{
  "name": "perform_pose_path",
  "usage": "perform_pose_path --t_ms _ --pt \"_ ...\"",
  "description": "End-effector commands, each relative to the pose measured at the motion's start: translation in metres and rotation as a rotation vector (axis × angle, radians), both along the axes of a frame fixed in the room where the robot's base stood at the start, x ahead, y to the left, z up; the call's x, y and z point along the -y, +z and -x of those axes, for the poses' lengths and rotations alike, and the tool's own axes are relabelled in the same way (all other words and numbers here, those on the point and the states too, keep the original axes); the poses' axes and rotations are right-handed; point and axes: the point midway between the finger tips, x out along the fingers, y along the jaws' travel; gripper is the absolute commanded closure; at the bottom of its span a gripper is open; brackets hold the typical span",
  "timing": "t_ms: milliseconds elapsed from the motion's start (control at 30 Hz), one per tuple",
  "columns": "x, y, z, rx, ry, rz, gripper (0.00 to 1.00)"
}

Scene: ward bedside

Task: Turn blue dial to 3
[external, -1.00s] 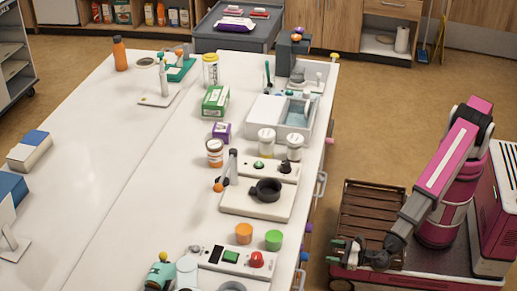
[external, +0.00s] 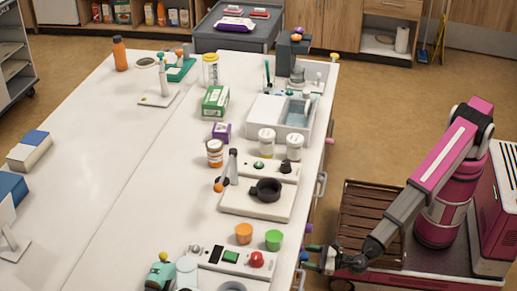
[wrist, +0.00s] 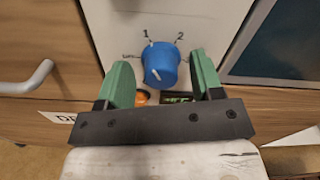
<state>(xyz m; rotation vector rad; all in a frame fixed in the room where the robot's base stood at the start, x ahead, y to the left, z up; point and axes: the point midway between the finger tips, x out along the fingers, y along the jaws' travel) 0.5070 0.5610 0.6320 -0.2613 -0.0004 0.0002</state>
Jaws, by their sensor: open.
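The blue dial (wrist: 164,55) is on a pale panel in the wrist view, just beyond my fingertips. Labels "1" and "2" show above it, with another small label at its left. A white line marks its face; which label it points to is hard to tell. No "3" can be made out. My gripper (wrist: 158,68) is open, with one green finger at each side of the dial and a gap to each. In the external view my gripper (external: 314,259) is at the counter's front side, by the small blue dial (external: 304,256).
A metal drawer handle (wrist: 35,78) sticks out at the left in the wrist view. A purple knob (external: 309,228) is on the counter front, beyond my gripper. The white counter (external: 130,180) holds cups, bottles and a switch panel (external: 232,257) near this edge.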

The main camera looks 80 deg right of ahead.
Motion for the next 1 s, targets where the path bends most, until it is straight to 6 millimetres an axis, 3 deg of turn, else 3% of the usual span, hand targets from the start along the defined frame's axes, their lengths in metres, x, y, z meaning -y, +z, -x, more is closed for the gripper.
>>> perform_pose_path --t_ms 367,400,533,567,1000 --pt "0.0001 0.0002 -0.0072 0.0 0.001 0.0 0.4" --pt "0.0001 0.0002 -0.0071 0.0 0.001 0.0 0.43" --pt "0.0001 0.0002 -0.007 0.0 0.0 0.0 0.85" --pt "0.0001 0.0002 -0.007 0.0 0.0 0.0 0.89" --pt "0.0006 0.0003 -0.007 0.0 0.0 -0.072 0.89"
